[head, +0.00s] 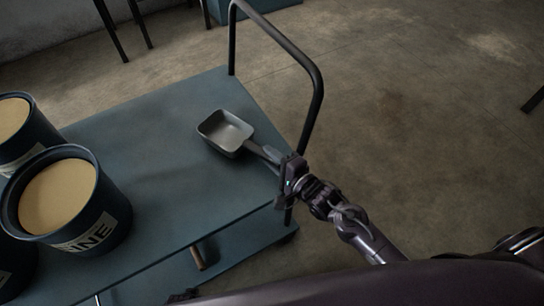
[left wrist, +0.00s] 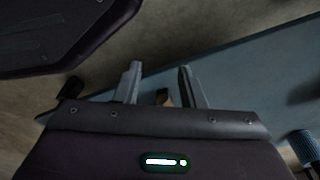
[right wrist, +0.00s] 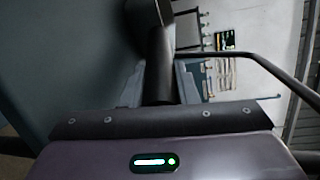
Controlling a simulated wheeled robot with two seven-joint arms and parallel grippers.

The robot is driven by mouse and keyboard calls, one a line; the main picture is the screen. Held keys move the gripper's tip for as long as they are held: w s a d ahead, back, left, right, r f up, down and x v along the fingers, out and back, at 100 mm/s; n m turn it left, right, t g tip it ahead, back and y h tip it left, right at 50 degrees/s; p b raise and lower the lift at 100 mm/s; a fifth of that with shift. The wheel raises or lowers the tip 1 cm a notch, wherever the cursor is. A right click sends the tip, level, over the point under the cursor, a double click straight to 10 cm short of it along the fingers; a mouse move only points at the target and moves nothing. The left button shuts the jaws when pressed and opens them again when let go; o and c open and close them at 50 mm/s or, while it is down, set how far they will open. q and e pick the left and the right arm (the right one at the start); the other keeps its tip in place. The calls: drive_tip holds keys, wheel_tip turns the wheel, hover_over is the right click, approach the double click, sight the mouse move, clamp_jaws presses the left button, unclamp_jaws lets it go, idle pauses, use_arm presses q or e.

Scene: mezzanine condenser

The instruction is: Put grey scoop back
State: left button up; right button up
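The grey scoop (head: 225,131) shows in the head view over the right part of the blue cart top, with its open bowl facing up. Its handle (head: 262,152) points toward the cart's right edge. My right gripper (head: 290,178) is at the handle's end. In the right wrist view the dark handle (right wrist: 159,66) runs between the two fingers, which appear closed against its sides. I cannot tell whether the bowl touches the cart top. My left gripper (left wrist: 158,82) is open and empty in the left wrist view, and I cannot make it out in the head view.
The blue cart top (head: 165,130) has bare room in its middle. Dark tubs of tan material, one in front (head: 60,200) and one behind (head: 15,125), stand at left. A dark rail (head: 300,60) rises along the cart's right end. A brown peg (head: 198,257) shows below the front edge.

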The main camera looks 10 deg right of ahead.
drive_tip(key=o, duration=0.5)
drive_tip(key=shift+c, duration=0.2)
use_arm(q)
drive_tip(key=shift+s, duration=0.15)
use_arm(e)
drive_tip(key=shift+r, duration=0.2)
use_arm(q)
drive_tip(key=shift+s+a+f+p, duration=0.2)
drive_tip(key=shift+s+f+p, duration=0.15)
drive_tip(key=shift+s, duration=0.3)
drive_tip(key=shift+s+a+f+p, duration=0.2)
drive_tip(key=shift+s+p, duration=0.15)
drive_tip(key=shift+s, duration=0.25)
use_arm(e)
drive_tip(key=v, duration=1.2)
use_arm(q)
drive_tip(key=shift+d, duration=0.3)
